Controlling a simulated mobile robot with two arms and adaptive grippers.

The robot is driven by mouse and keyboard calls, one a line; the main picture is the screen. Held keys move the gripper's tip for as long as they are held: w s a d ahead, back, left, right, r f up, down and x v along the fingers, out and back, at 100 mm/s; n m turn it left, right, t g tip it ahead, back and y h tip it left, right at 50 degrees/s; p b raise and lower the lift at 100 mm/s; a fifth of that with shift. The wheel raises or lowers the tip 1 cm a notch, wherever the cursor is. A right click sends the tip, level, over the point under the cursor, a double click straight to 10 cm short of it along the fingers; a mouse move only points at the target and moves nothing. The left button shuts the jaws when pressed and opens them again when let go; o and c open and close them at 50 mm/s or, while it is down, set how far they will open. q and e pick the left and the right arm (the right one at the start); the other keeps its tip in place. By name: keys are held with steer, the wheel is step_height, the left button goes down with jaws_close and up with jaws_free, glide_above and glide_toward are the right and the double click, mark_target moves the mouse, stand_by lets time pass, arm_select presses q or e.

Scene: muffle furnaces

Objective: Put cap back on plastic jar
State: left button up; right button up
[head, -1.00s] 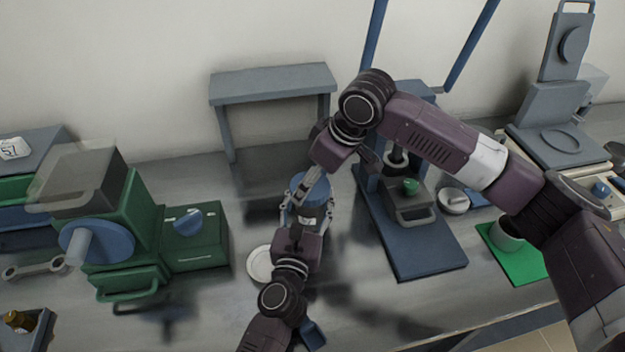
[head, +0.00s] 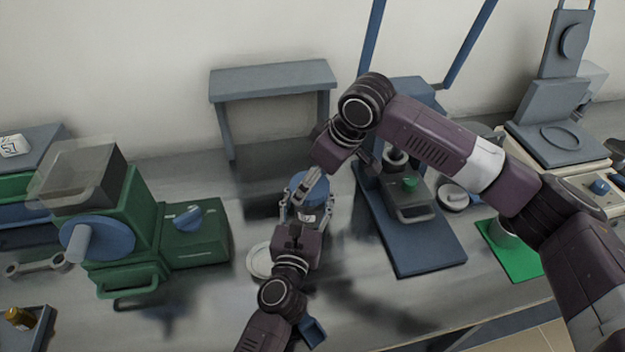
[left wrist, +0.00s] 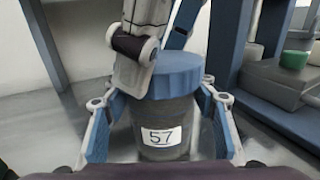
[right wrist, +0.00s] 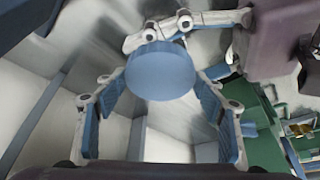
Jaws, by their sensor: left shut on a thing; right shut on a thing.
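The grey plastic jar (left wrist: 163,115) with a white "57" label stands upright, with its blue cap (left wrist: 178,75) on or just over its mouth. I cannot tell whether the cap is seated. My left gripper (left wrist: 160,103) is shut around the jar, one finger on each side. My right gripper (head: 310,186) comes from above and is shut on the cap; one of its fingers hides the cap's left part in the left wrist view. The cap's round top (right wrist: 160,70) shows between its fingers in the right wrist view. In the head view the cap (head: 308,192) is partly covered.
A white round dish (head: 258,262) lies left of my left gripper. A green machine with a blue wheel (head: 97,243) stands at left, a blue-based press (head: 430,250) at right. A grey stand (head: 270,80) is behind. A green mat (head: 520,262) lies farther right.

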steer(key=shift+s+d+f, duration=0.1)
steer(key=shift+f, duration=0.35)
steer(key=shift+r, duration=0.1)
steer(key=shift+c, duration=0.2)
steer(key=shift+r, duration=0.35)
steer(key=shift+r, duration=0.25)
stand_by(0.4)
steer(key=shift+f, duration=0.65)
